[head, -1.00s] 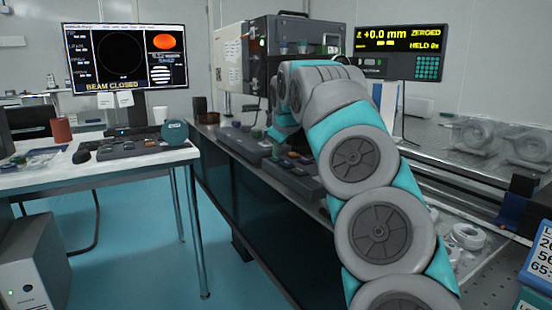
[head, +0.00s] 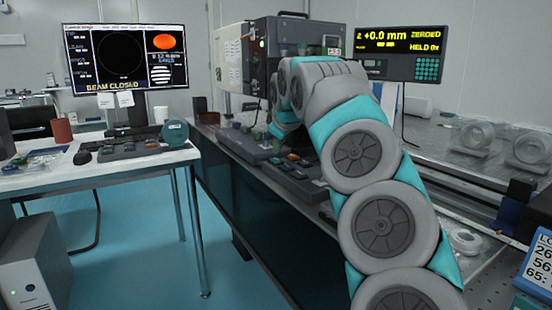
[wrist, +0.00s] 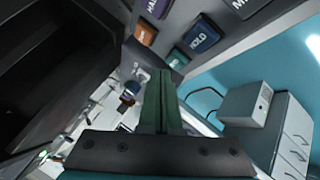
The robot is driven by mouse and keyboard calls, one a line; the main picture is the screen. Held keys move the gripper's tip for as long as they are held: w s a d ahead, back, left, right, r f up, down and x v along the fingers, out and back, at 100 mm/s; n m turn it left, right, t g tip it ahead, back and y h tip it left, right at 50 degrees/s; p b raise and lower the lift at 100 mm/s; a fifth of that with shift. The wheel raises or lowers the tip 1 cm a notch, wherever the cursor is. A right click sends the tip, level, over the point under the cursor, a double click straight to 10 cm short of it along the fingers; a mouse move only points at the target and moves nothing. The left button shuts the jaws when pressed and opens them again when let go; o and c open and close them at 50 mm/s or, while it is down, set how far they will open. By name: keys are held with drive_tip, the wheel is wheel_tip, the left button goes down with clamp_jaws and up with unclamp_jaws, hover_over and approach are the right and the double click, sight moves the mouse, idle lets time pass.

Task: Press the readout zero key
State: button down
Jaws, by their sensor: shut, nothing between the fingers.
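The readout (head: 400,52) hangs at the upper right in the head view, with yellow text reading +0.0 mm and ZEROED, and a teal keypad at its lower right. My gripper (wrist: 161,78) shows in the wrist view as two dark green fingers, shut with nothing between them. Just beyond the fingertips is a grey key panel. It has a blue key marked HOLD (wrist: 201,37), a purple key (wrist: 158,7), an orange key (wrist: 146,32) and a teal key (wrist: 178,58) closest to the tips. I cannot read a zero label. Contact with a key cannot be told.
A dark bench with low key boxes (head: 294,178) runs behind my arm. A white table (head: 60,180) with a monitor (head: 125,57) stands at the left. Glass-like round parts (head: 477,138) sit at the right. Blue floor between the tables is clear.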

sight(278, 161)
wheel_tip(278, 161, up, 5)
drive_tip(key=p, duration=0.5)
idle(0.7)
